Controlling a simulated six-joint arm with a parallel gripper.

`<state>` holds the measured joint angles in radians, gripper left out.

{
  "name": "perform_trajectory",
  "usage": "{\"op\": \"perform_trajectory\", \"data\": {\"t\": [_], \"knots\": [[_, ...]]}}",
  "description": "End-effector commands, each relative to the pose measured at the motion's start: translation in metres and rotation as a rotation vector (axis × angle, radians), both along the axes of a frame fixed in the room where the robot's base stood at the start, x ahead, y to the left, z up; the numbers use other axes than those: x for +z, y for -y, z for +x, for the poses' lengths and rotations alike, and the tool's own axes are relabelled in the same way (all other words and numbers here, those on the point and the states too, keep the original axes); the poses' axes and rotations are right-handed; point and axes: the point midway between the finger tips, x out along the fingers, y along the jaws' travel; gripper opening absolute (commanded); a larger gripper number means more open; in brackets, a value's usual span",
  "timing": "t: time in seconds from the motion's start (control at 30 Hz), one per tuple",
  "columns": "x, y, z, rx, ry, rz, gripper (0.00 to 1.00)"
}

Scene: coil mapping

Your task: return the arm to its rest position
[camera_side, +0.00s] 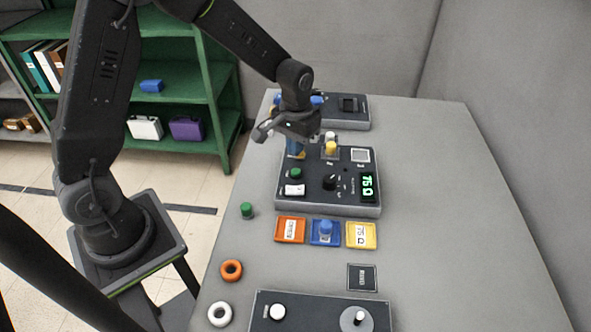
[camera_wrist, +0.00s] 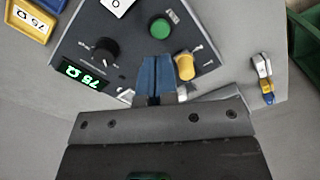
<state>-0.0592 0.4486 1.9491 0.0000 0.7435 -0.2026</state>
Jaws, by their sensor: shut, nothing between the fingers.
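My gripper (camera_side: 295,150) hangs over the back left part of the dark console (camera_side: 310,200) in the side view. Its blue fingers (camera_wrist: 155,80) are closed together with nothing between them, as the wrist view shows. The fingertips are close above the console; I cannot tell whether they touch it. A yellow cylinder (camera_side: 331,148) stands on the console just right of the fingers and also shows in the wrist view (camera_wrist: 184,66). The console has a green button (camera_side: 295,173), a black knob (camera_side: 330,182) and a green display (camera_side: 367,187) reading 75 Ω.
Orange (camera_side: 282,238), blue (camera_side: 314,239) and yellow (camera_side: 369,241) trays lie in front of the console; a blue cylinder (camera_side: 326,227) stands on the blue one. A green cylinder (camera_side: 247,210) and two rings are left. Another device (camera_side: 350,110) stands behind. The table's right side is clear.

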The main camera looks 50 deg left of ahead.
Motion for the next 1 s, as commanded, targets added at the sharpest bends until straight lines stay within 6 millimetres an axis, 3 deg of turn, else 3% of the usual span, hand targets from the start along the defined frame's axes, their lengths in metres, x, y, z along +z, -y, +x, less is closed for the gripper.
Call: {"op": "perform_trajectory", "data": {"t": [0.27,0.43,0.7,0.9,1.0], "knots": [[0.006,0.001,-0.002,-0.004,0.009,0.0,0.0],[0.049,0.004,-0.018,-0.036,0.075,0.006,0.0],[0.133,0.014,-0.082,-0.123,0.238,0.022,0.0],[0.17,0.02,-0.138,-0.186,0.357,0.04,0.0],[0.179,0.022,-0.163,-0.213,0.409,0.049,0.0]]}}
